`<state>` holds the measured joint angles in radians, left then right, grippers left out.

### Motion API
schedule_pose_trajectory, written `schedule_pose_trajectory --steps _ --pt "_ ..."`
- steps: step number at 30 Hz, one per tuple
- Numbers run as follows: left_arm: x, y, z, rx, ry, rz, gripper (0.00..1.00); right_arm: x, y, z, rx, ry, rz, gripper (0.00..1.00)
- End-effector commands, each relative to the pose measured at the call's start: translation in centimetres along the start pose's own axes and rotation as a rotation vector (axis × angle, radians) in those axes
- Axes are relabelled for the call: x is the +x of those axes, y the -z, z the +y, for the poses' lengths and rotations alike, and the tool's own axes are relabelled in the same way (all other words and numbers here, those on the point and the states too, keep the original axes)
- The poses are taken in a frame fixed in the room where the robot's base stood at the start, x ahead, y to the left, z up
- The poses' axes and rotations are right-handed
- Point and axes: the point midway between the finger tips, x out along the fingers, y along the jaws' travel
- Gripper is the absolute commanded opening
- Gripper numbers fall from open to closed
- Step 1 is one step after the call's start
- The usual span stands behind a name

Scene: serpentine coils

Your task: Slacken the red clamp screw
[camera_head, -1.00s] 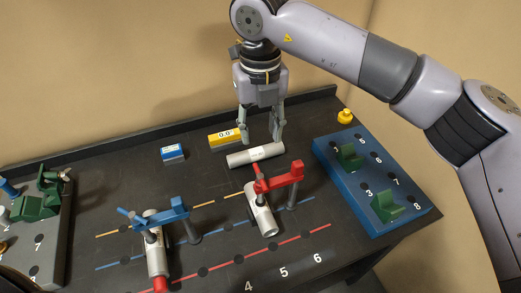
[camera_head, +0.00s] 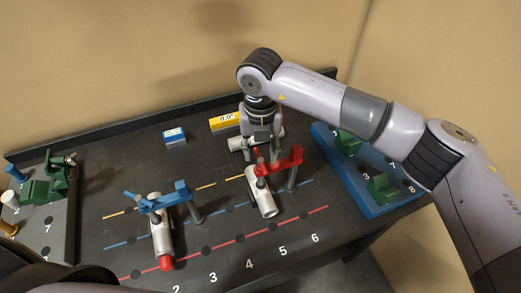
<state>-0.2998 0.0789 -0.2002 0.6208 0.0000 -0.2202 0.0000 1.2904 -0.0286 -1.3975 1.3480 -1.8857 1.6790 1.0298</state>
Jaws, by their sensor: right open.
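The red clamp (camera_head: 285,161) stands on the dark table right of centre, over an upright-tilted grey cylinder (camera_head: 264,200). Its red screw handle (camera_head: 258,155) shows at the left end of the clamp arm. My right gripper (camera_head: 266,150) points down just behind and above that screw, with its fingers open. The fingertips are small and partly overlap the clamp, so contact cannot be told. A loose grey cylinder (camera_head: 240,144) lies behind, partly hidden by my right gripper. My left gripper is not in view.
A blue clamp (camera_head: 172,196) holds a red-ended cylinder (camera_head: 162,238) at left. A blue block with green cradles (camera_head: 377,203) stands at right, a grey fixture (camera_head: 44,228) at far left.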

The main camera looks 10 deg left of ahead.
Motion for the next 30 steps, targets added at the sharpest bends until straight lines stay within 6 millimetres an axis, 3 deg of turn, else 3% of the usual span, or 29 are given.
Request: schedule_pose_trajectory --steps 6,16,30 --pt "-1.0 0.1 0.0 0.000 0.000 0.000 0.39 2.2 0.0 0.0 0.002 0.000 0.002 0.40" --pt "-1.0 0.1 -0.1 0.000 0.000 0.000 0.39 2.7 0.0 0.0 0.000 0.000 0.000 0.40" --pt "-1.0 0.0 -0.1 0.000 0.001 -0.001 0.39 2.6 0.0 0.0 0.000 -0.001 0.000 0.09"
